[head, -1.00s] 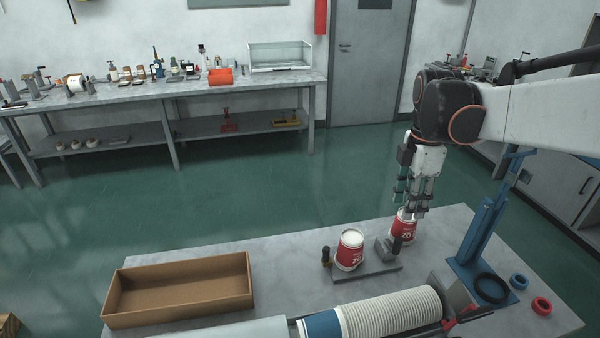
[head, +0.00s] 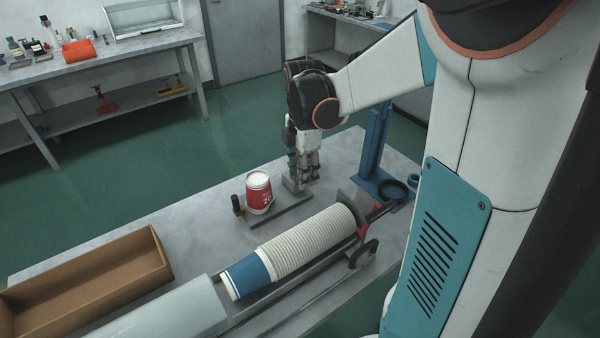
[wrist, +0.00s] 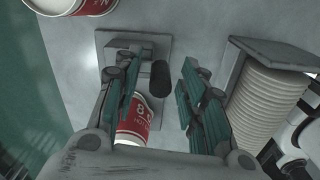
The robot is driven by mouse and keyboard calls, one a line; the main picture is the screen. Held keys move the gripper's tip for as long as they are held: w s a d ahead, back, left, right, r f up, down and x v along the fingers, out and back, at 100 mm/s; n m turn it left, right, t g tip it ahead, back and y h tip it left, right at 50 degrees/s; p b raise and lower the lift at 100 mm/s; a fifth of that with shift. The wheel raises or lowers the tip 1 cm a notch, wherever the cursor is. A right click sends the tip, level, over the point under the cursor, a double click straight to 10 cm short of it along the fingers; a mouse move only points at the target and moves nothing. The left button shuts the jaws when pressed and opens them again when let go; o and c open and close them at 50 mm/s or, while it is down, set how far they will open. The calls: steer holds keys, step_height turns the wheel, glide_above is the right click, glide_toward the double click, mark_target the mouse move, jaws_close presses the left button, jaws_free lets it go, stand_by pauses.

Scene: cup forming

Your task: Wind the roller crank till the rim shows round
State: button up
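A red and white paper cup (head: 259,194) stands upright on a small grey fixture (head: 281,209). Its pale top shows, but I cannot tell the rim's shape. In the wrist view part of this cup (wrist: 136,117) shows below, between my fingers. The roller crank's black grip (wrist: 160,74) sticks out of the fixture's block end in the wrist view; my gripper hides it in the head view. My gripper (head: 307,172) points down over that end. Its fingers are apart, one either side of the black grip, and I see no contact.
A second red and white cup (wrist: 72,4) stands beyond the fixture. A long stack of white cups (head: 307,236) lies in a trough on the near side. A blue stand (head: 374,150) rises to the right; an open cardboard box (head: 85,275) sits left.

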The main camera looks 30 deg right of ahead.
steer(key=shift+f, duration=0.15)
steer(key=shift+c, duration=0.3)
jaws_close()
steer(key=shift+a, duration=0.1)
